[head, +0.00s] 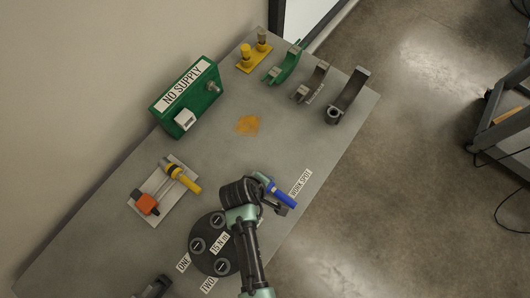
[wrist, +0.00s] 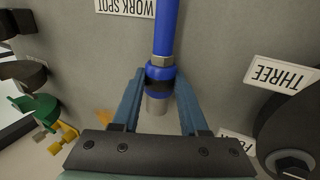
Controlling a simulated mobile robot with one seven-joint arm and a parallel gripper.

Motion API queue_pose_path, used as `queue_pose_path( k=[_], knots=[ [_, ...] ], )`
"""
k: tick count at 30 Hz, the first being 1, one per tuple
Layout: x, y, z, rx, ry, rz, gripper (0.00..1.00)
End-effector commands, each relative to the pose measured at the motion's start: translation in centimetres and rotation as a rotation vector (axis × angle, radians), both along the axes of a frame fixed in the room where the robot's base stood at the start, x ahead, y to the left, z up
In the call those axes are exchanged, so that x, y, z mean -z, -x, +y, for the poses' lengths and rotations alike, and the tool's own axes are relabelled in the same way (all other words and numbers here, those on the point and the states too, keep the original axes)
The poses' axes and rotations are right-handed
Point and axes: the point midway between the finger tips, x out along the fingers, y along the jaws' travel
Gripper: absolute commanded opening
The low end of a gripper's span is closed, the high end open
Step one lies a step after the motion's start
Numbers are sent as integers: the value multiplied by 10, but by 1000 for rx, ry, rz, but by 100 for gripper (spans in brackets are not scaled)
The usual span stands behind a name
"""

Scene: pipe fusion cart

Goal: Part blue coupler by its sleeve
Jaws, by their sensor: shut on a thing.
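The blue coupler (head: 283,195) lies by the WORK SPOT label on the grey bench in the head view. In the wrist view its blue body (wrist: 166,28) runs up out of the top edge. Below it come a short metal neck, a blue sleeve (wrist: 157,72) with a dark band, and a bare metal end (wrist: 157,104). My gripper (wrist: 160,80) has one finger on each side of the sleeve and is shut on it. In the head view my wrist and arm hide part of the coupler and the fingertips.
A round black plate (head: 214,266) with several sockets sits close to my arm. An orange-and-yellow tool (head: 180,177) lies on a pale plate to the left. The green NO SUPPLY box (head: 190,97) and several clamps stand farther back. The bench middle is clear except for an orange patch (head: 248,125).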

Motion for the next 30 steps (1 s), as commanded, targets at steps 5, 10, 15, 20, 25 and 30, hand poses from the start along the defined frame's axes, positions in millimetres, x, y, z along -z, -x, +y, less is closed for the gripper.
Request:
queue_pose_path(
  k=[5, 10, 15, 20, 25, 30],
  knots=[
    [0, 0, 0, 0, 0, -1, 0],
    [2, 0, 0, 0, 0, -1, 0],
    [5, -1, 0, 0, 0, -1, 0],
    [6, -1, 0, 0, 0, -1, 50],
    [6, 0, 0, 0, -1, 1, 78],
    [8, 2, 1, -1, -2, 6, 78]
  ],
)
